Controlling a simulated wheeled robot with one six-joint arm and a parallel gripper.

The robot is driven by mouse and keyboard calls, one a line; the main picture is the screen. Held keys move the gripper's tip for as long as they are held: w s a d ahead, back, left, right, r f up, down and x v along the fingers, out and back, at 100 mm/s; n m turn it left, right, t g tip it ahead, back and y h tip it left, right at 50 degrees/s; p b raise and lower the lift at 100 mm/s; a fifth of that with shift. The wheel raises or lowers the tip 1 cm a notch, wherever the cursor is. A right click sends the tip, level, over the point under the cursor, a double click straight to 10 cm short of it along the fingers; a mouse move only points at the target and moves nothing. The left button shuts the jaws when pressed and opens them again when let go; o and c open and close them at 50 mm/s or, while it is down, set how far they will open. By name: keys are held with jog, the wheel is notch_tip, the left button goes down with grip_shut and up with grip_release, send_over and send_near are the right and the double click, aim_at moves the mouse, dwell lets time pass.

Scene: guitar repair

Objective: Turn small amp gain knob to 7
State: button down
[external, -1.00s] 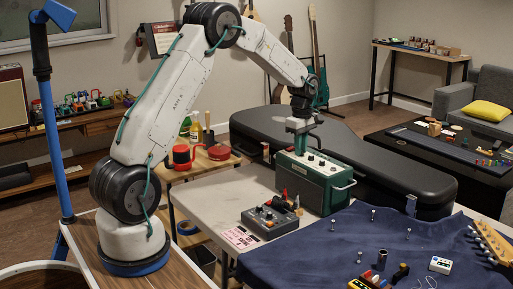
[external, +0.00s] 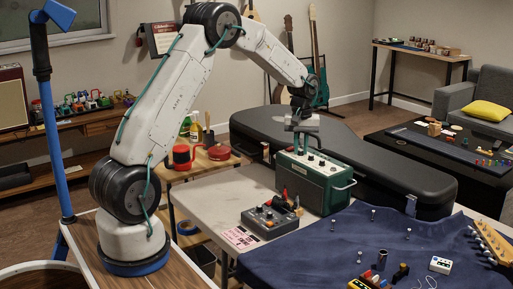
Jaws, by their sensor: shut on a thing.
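The small amp (external: 322,190) is a dark green box with a grey front panel and a handle at its right side. It stands upright on the light table, and several small knobs (external: 322,160) show along its top edge. My gripper (external: 299,151) points down at the left end of that top panel. It is shut on a knob there. The fingers hide this knob, so its pointer and number cannot be read, and I cannot tell by its label that it is the gain knob.
A grey pedal-like box (external: 270,218) with knobs stands in front of the amp. A black guitar case (external: 400,170) lies behind and right of it. A dark blue cloth (external: 335,250) with small parts covers the table at the front right.

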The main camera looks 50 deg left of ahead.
jog(key=m, duration=0.6)
jog(key=shift+m, duration=0.3)
jog(key=m, duration=0.5)
jog(key=shift+m, duration=0.4)
jog(key=c, duration=1.3)
grip_release()
jog(key=shift+c, duration=0.2)
jog(key=shift+r, duration=0.1)
notch_tip(320, 180, up, 8)
jog(key=shift+f, duration=0.15)
